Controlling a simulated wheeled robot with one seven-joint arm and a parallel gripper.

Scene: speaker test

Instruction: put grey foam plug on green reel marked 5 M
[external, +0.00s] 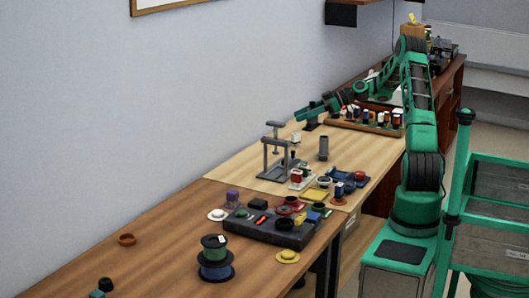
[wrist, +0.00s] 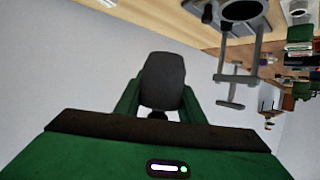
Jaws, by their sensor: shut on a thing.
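My gripper (wrist: 161,90) is shut on a dark grey rounded block, which I take to be the grey foam plug (wrist: 162,75), held between two green fingers in the wrist view. In the external view my gripper (external: 305,113) is above the far part of the pale table; the plug cannot be made out there.
A dark tray (external: 270,232) with several small coloured parts is right of the reels. A grey stand (external: 277,152) rises behind it and also shows in the wrist view (wrist: 239,80). A yellow disc (external: 288,257) lies near the front edge. The brown table's left part is mostly clear.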

